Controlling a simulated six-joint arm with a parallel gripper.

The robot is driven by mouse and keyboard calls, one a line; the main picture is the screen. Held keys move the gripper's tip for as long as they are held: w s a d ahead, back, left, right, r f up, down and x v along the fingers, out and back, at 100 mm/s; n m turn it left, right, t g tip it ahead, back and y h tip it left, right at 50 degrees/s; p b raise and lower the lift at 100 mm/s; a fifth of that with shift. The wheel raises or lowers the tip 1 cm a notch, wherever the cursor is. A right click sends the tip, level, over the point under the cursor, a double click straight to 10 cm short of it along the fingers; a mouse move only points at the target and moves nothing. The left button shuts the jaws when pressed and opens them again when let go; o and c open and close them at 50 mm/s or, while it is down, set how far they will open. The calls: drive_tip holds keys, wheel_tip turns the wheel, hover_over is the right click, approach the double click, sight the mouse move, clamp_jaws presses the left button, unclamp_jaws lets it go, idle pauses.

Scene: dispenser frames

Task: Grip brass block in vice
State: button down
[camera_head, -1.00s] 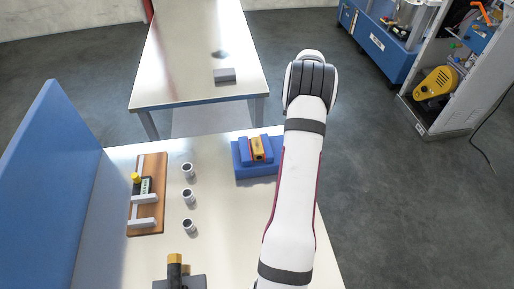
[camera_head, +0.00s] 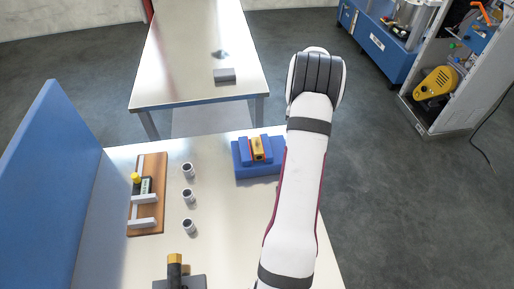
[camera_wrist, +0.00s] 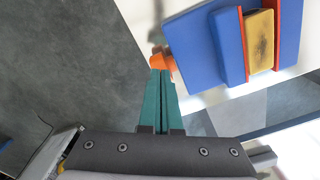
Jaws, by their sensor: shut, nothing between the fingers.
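The blue vice (camera_head: 243,172) stands on the near table, left of my arm; it also shows large in the wrist view (camera_wrist: 196,48). The brass block (camera_head: 257,150) sits between the vice's orange-lined jaws, and its dark-marked top shows in the wrist view (camera_wrist: 261,40). An orange handle part (camera_wrist: 163,61) sticks out of the vice's side. My gripper (camera_wrist: 160,74) is shut and empty, its green fingertips right at the orange part; I cannot tell whether they touch. In the head view my arm hides the gripper.
Several grey cylinders, including one (camera_head: 188,197), stand left of the vice. A wooden board with a caliper-like tool (camera_head: 148,200) lies further left, beside a blue panel (camera_head: 55,170). A brass-topped piece (camera_head: 175,262) is at the front. Floor is open to the right.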

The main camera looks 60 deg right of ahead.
drive_tip(key=shift+f, duration=0.8)
drive_tip(key=shift+w+d, duration=0.95)
idle(1.8)
drive_tip(key=shift+r, duration=0.15)
drive_tip(key=shift+r, duration=0.75)
drive_tip(key=shift+s+a, duration=0.95)
drive_tip(key=shift+f, duration=0.9)
drive_tip(key=shift+w+d+f, duration=0.1)
drive_tip(key=shift+w+f, duration=0.05)
drive_tip(key=shift+f, duration=0.05)
idle(0.4)
